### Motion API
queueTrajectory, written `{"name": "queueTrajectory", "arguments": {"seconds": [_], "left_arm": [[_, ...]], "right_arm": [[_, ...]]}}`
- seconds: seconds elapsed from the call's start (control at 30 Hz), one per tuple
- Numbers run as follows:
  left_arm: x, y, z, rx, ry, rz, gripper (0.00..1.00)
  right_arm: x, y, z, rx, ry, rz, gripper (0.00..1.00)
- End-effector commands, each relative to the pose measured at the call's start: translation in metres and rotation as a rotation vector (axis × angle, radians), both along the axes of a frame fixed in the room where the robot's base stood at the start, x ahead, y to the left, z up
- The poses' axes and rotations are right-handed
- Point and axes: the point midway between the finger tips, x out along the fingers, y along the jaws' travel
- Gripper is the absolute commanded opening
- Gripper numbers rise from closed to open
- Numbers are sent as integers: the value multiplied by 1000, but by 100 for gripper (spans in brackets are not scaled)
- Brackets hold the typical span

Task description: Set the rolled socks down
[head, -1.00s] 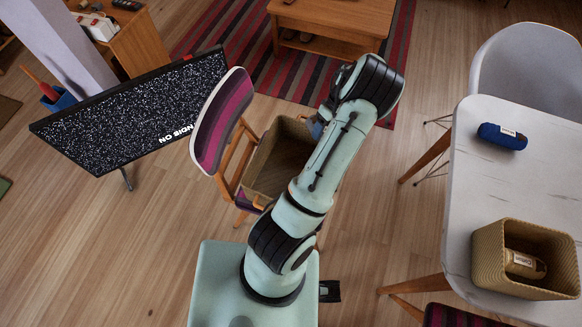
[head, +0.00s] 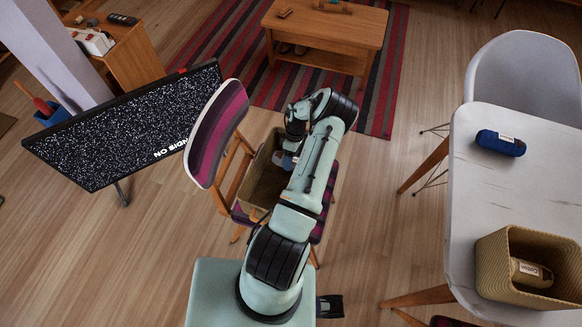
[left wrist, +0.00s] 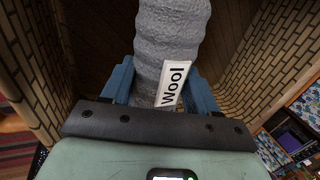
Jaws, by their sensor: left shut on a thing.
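The grey rolled socks (left wrist: 172,40), with a white "Wool" label, are between the blue fingers of my left gripper (left wrist: 160,82) in the left wrist view. The gripper is shut on them. Woven basket walls (left wrist: 28,62) surround the socks on both sides, with a dark interior beyond. In the head view my left gripper (head: 285,160) is down at the basket (head: 259,186) on the striped chair. My arm hides much of the basket. I cannot tell whether the socks touch its bottom. My right gripper is not in view.
The chair's backrest (head: 219,130) rises left of the basket, near a television (head: 125,125). On the white table (head: 500,195) at right are a blue roll (head: 500,143) and another basket (head: 505,270) holding a tan roll (head: 531,273). A coffee table (head: 330,35) stands behind.

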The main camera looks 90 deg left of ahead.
Motion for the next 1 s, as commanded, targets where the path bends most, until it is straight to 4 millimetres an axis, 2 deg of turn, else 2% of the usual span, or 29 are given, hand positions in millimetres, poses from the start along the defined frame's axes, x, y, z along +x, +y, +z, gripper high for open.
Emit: {"name": "queueTrajectory", "arguments": {"seconds": [0.03, 0.23, 0.4, 0.5, 0.9, 0.93, 1.0], "left_arm": [[-1, 0, -8, -1, 0, 0, 26], [0, 0, -25, -2, 0, -2, 26], [-1, 0, -52, -1, 1, -1, 26], [0, 0, -60, 0, 0, -1, 26], [0, 0, -64, 0, 0, -2, 26], [0, 0, -65, 0, -1, -2, 62], [0, 0, -64, 0, -1, -2, 84]], "right_arm": [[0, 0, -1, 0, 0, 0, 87], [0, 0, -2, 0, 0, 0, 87], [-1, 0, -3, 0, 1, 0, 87], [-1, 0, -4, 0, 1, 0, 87], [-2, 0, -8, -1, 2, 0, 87], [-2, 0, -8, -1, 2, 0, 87], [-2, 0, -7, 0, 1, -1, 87]]}}
